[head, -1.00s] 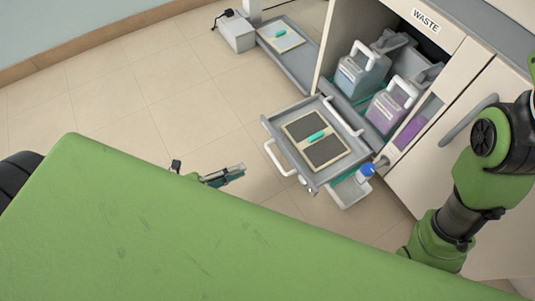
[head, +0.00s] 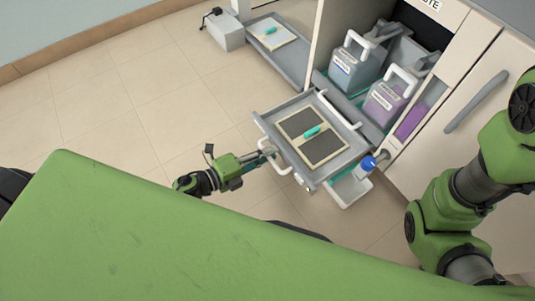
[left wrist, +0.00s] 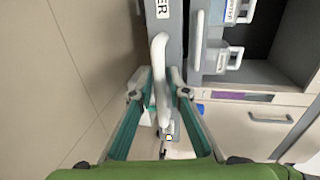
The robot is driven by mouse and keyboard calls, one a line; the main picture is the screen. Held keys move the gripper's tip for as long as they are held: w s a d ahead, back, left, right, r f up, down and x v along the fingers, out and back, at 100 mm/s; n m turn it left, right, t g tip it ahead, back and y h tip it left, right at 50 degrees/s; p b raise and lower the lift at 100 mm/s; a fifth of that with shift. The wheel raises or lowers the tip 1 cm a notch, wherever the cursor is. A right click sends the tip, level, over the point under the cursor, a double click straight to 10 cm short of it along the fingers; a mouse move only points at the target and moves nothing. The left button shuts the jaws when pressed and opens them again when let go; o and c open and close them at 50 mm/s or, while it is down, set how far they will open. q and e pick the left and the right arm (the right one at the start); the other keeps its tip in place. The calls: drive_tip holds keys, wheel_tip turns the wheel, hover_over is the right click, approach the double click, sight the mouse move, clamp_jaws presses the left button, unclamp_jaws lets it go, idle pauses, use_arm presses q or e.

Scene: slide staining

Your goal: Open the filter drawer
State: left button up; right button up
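The filter drawer (head: 263,124) is a grey tray standing out in front of the cabinet, with a framed pair of dark pads (head: 325,147) and a teal piece on top. Its white bar handle (head: 281,168) is on the side facing my left arm. My left gripper (head: 264,154) is at this handle. In the left wrist view the white handle (left wrist: 160,60) runs between the two fingers of my left gripper (left wrist: 162,78), which look apart with narrow gaps beside it. Letters ending in "ER" show on the drawer front. My right gripper is out of view; only its arm shows.
A blue-capped bottle (head: 367,166) stands beside the drawer. Another tray (head: 282,58) is at the back. Floor left of the drawer is clear.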

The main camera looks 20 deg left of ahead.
use_arm(q)
clamp_jaws()
drive_tip(key=shift+f+p+v, duration=0.15)
drive_tip(key=shift+p+v, duration=0.05)
drive_tip(key=shift+v, duration=0.5)
drive_tip(key=shift+f+p+v, duration=0.15)
drive_tip(key=shift+v, duration=0.5)
unclamp_jaws()
drive_tip(key=v, duration=1.2)
